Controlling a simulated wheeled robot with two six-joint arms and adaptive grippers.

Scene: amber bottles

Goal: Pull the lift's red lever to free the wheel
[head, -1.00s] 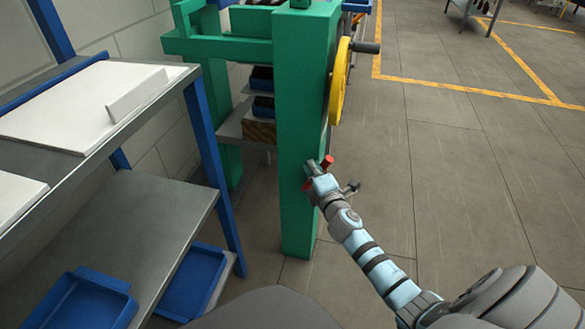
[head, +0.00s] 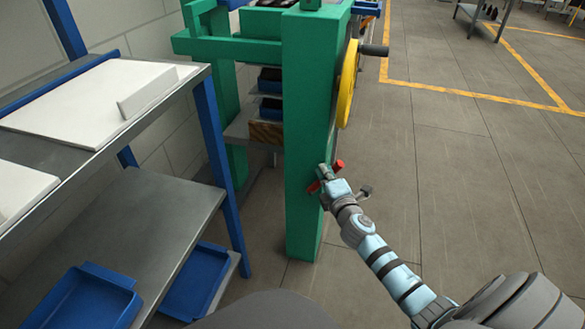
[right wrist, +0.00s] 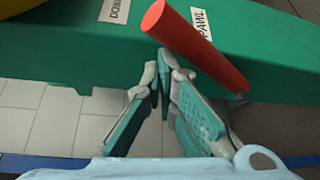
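The red lever (right wrist: 195,45) is on the side of the green lift post (head: 304,130), by a label reading PAWL. In the head view the lever (head: 339,164) shows on both sides of my right gripper (head: 323,173), which hides its middle. In the right wrist view my right gripper (right wrist: 162,65) has its fingertips together, with nothing visible between them. The yellow wheel (head: 347,84) is higher on the post. My left gripper is out of view.
A metal shelf (head: 150,210) with blue legs stands at the left, holding white boards and blue trays (head: 85,300). A label reading DOWN (right wrist: 115,10) is on the green beam. The floor (head: 480,180) right of the lift is clear.

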